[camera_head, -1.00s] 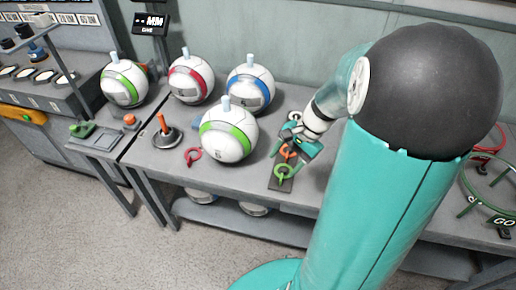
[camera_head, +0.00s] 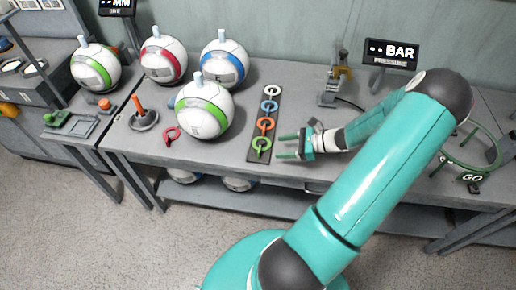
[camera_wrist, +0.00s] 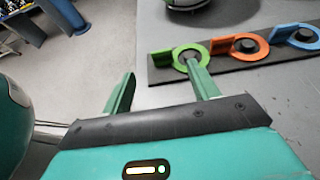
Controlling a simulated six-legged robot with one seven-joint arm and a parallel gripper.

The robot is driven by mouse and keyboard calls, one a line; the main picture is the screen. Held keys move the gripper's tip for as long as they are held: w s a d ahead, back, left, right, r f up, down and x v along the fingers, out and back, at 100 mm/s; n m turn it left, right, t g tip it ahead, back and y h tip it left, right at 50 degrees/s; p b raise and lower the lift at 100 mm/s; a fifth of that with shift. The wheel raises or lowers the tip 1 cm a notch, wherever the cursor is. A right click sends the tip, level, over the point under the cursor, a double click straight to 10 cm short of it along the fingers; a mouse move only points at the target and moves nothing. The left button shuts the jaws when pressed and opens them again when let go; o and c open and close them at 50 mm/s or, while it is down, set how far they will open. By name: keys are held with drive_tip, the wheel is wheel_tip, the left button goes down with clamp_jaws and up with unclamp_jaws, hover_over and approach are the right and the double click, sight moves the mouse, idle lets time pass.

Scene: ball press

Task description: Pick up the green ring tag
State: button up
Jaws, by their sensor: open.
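The green ring tag (camera_head: 261,144) lies at the near end of a dark strip (camera_head: 257,108) on the table, in the head view. In the wrist view the green ring tag (camera_wrist: 190,56) sits around a dark peg, with its flat tab to the left. My gripper (camera_head: 286,147) is just right of the strip in the head view, fingers pointing left toward the green tag. In the wrist view my gripper (camera_wrist: 161,80) is open and empty. Its right finger overlaps the near edge of the green ring in the picture; I cannot tell whether they touch.
Orange (camera_head: 265,124), blue (camera_head: 269,105) and white (camera_head: 272,90) ring tags lie along the strip. A loose red ring tag (camera_head: 172,134) and a green-striped ball (camera_head: 204,109) are to the left. A pressure display (camera_head: 391,53) stands behind. Bare table lies between ball and strip.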

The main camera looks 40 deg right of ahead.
sight(261, 149)
drive_tip(key=x, duration=1.1)
drive_tip(key=shift+w+a+f, duration=0.1)
drive_tip(key=shift+w+f, duration=0.1)
drive_tip(key=shift+w, duration=0.05)
drive_tip(key=c, duration=1.1)
